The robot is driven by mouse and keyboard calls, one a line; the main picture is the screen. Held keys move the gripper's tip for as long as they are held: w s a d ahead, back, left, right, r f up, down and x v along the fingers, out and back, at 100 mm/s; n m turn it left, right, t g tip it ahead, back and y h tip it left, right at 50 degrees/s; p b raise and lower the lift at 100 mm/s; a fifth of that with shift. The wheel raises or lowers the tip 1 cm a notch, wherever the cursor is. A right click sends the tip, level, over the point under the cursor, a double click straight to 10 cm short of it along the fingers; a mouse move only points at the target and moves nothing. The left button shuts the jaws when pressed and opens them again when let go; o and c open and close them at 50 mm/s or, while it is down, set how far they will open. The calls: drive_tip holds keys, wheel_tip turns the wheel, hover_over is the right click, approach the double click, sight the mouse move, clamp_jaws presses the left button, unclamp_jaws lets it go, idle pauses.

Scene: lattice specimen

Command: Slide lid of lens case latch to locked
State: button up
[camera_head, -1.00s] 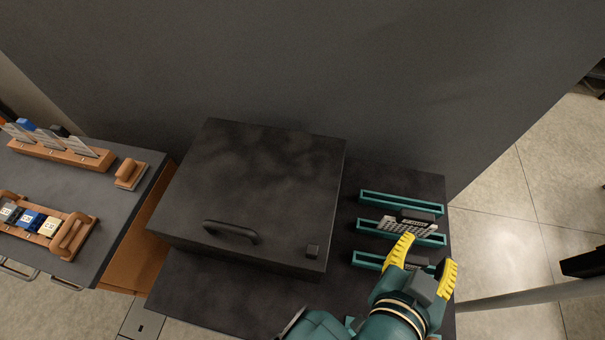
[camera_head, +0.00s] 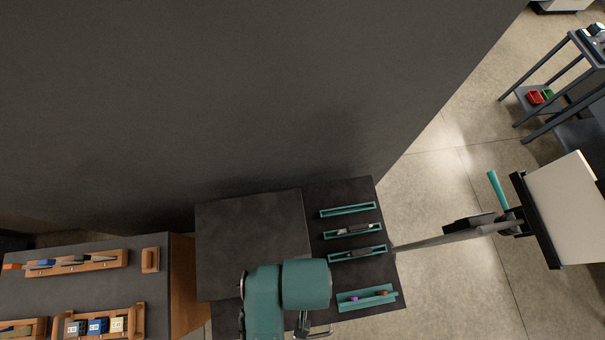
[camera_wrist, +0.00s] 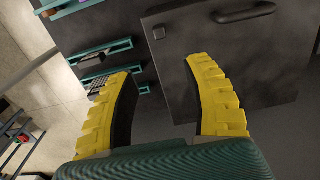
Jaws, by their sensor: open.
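A dark flat-topped case (camera_head: 250,235) stands on the dark bench, partly hidden by my teal arm in the head view. I cannot tell whether that block is locked. My gripper (camera_wrist: 158,72) has its yellow fingers spread, with nothing held between them. The fingers do not show in the head view.
Teal slotted racks (camera_head: 347,210) line the bench to the right of the case, some holding thin pieces. A teal tray (camera_head: 345,305) holds small purple and brown pieces. A wooden-racked cart (camera_head: 90,285) stands left. A tall grey wall (camera_head: 250,100) rises behind.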

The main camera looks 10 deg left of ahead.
wheel_tip(320, 180, down, 16)
drive_tip(key=shift+f, duration=0.15)
